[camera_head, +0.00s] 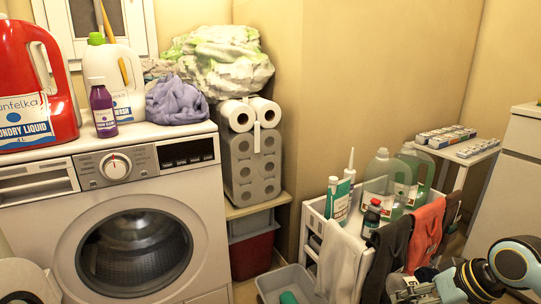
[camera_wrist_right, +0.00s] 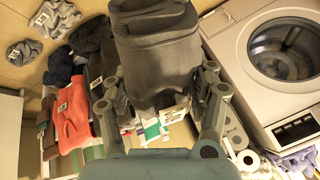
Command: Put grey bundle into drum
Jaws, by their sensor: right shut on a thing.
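The grey bundle (camera_wrist_right: 155,55), dark grey folded cloth, is between the fingers of my right gripper (camera_wrist_right: 160,85) in the right wrist view. The gripper is shut on it. In the head view my right arm comes in at the lower right, with part of the gripper (camera_head: 410,289) at the bottom edge; I cannot make out the bundle there. The washer drum (camera_head: 137,253) is the dark round opening in the white machine at the left, and it also shows in the right wrist view (camera_wrist_right: 290,48). My left gripper is not in view.
A white rack (camera_head: 309,218) with bottles and hanging cloths stands between my right arm and the washer (camera_head: 38,222). A grey bin (camera_head: 262,284) is on the floor beside the washer. Bottles and a purple cloth (camera_head: 176,101) are on the washer top. Loose cloths lie on the floor.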

